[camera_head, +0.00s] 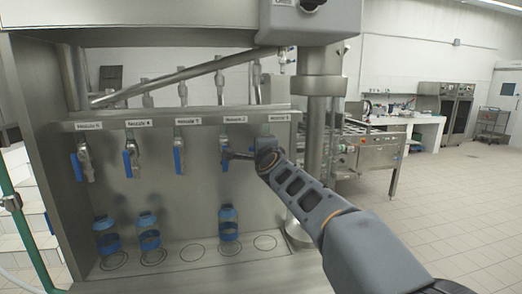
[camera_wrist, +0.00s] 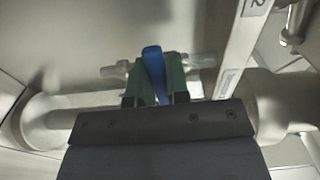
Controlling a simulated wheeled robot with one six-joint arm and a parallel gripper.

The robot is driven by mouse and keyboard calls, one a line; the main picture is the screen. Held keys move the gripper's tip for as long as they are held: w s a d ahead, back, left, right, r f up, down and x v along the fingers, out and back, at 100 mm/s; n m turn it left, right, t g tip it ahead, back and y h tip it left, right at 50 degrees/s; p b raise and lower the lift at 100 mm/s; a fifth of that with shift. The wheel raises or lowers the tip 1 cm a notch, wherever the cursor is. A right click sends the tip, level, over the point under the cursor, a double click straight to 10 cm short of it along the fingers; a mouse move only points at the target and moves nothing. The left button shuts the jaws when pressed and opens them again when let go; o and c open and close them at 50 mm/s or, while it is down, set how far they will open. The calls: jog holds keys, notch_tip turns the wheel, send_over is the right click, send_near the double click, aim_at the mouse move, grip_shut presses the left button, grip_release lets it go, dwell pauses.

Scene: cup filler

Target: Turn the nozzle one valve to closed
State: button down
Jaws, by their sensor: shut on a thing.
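In the wrist view, my gripper (camera_wrist: 154,80) has its green fingers on both sides of a blue valve handle (camera_wrist: 153,62) and is shut on it. The handle lies across the metal nozzle pipe (camera_wrist: 203,61), roughly at right angles. The nearest label on the rail fits nozzle one; the "2" label is farther up. In the head view, my gripper (camera_head: 238,156) reaches left in front of the panel, below the nozzle one label (camera_head: 278,118). My arm hides most of nozzle one there. The nozzle two handle (camera_head: 224,147) shows just past the fingers.
Other nozzles with blue handles hang in a row to the left, such as nozzle three (camera_head: 179,160). A blue bottle (camera_head: 229,223) stands below nozzle two; two more stand farther left. The ringed spot (camera_head: 265,243) at right is empty. A steel column (camera_head: 317,135) stands close right.

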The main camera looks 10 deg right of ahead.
dwell(0.6)
jog(key=c, duration=1.1)
grip_release()
jog(key=shift+s+r, duration=0.1)
jog(key=s+p, duration=0.2)
jog(key=s, duration=1.1)
jog(key=shift+s, duration=0.35)
